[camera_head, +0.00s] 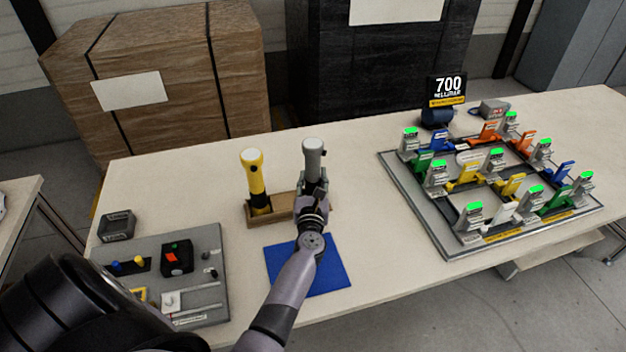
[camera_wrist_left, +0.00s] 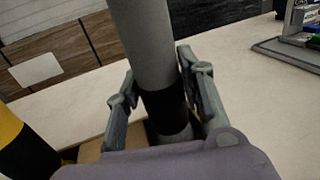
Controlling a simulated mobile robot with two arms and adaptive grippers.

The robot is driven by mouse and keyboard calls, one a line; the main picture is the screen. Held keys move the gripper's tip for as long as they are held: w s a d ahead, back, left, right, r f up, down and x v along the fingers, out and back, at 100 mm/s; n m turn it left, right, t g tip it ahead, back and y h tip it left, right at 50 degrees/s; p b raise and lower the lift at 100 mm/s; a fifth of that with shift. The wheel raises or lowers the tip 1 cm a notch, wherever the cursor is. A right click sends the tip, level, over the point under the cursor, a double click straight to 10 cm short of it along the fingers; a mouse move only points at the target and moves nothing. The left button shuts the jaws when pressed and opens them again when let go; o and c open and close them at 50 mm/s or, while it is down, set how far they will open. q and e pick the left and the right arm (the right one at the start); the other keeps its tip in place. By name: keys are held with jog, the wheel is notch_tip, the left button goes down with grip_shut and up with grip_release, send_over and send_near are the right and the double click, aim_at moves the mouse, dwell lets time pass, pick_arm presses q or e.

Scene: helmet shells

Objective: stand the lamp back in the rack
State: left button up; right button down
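The grey lamp (camera_head: 313,156) stands upright at the right end of the small wooden rack (camera_head: 283,204). Its foot is hidden by my left gripper, so I cannot tell whether it is fully seated. My left gripper (camera_head: 314,188) has its fingers on either side of the lamp's lower part and appears shut on it. In the left wrist view, the grey tube and black band of the lamp (camera_wrist_left: 153,50) run between the fingers (camera_wrist_left: 160,95). A yellow lamp (camera_head: 253,178) stands in the left part of the rack. My right gripper is not in view.
A blue mat (camera_head: 335,272) lies in front of the rack, under my left arm. A grey tray of small parts (camera_head: 205,255) is at the left, and a large board with coloured clamps (camera_head: 415,200) at the right. Boxes stand behind the table.

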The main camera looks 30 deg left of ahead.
pick_arm(q)
jog(key=o, duration=0.4)
jog(key=shift+s+d+f, duration=0.1)
jog(key=shift+s, duration=0.05)
jog(key=v, duration=0.7)
jog(key=shift+s, duration=0.15)
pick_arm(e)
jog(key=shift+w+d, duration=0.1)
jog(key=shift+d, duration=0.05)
pick_arm(q)
jog(key=shift+d, duration=0.1)
